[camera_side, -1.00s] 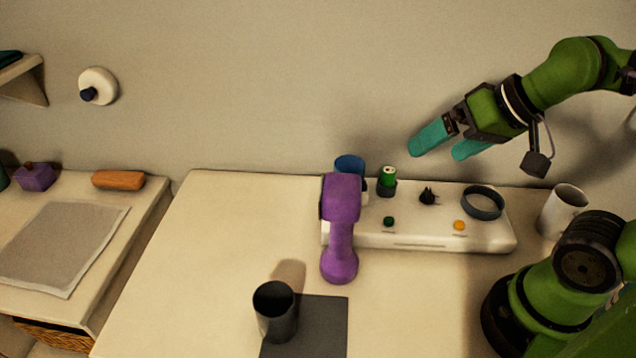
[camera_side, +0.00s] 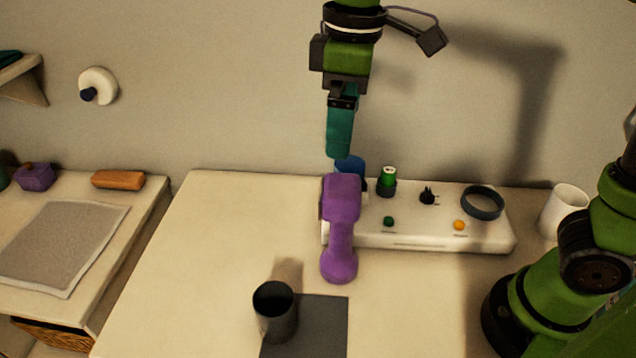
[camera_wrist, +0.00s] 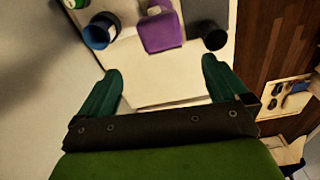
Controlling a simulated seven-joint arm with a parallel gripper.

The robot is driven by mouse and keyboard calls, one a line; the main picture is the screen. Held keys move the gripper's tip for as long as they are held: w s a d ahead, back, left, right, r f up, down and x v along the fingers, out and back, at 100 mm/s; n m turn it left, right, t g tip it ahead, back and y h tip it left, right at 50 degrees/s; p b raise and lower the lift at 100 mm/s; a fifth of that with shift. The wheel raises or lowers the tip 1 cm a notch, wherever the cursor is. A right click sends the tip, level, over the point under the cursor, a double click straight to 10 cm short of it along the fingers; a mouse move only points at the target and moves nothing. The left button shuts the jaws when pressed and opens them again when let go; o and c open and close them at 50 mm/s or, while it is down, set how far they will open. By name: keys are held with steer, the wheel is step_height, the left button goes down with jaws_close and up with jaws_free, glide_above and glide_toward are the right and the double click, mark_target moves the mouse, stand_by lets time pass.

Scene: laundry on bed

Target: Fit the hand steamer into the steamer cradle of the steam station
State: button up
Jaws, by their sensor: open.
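The purple hand steamer (camera_side: 341,228) is at the left end of the white steam station (camera_side: 420,236), its broad head at the station and its rounded end toward the front. It also shows in the wrist view (camera_wrist: 160,33). It hides the station's left end. A dark ring (camera_side: 482,203) stands on the station's right part; I cannot tell whether this is the steamer cradle. My gripper (camera_side: 340,152) points down above and behind the steamer's head, empty and apart from it. In the wrist view its teal fingers (camera_wrist: 162,68) are spread wide.
A blue cup (camera_side: 350,166) stands behind the steamer, close below my gripper. A green bottle (camera_side: 388,180) and a black pronged part (camera_side: 428,196) are on the station. A dark cup (camera_side: 275,312) stands in front, a white mug (camera_side: 564,210) at right. The table's left is clear.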

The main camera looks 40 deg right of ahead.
mark_target(344, 185)
steer(key=shift+n+g, duration=0.3)
steer(key=shift+n, duration=0.3)
steer(key=f, duration=0.6)
steer(key=s+f, duration=0.1)
steer(key=f, duration=0.2)
steer(key=shift+d+f, duration=0.2)
steer(key=shift+f, duration=0.1)
steer(key=shift+w+f, duration=0.2)
steer(key=shift+f, duration=1.25)
steer(key=shift+w+f, duration=0.2)
steer(key=shift+f, duration=1.2)
steer(key=shift+r, duration=0.1)
steer(key=c, duration=1.9)
steer(key=shift+o, duration=0.2)
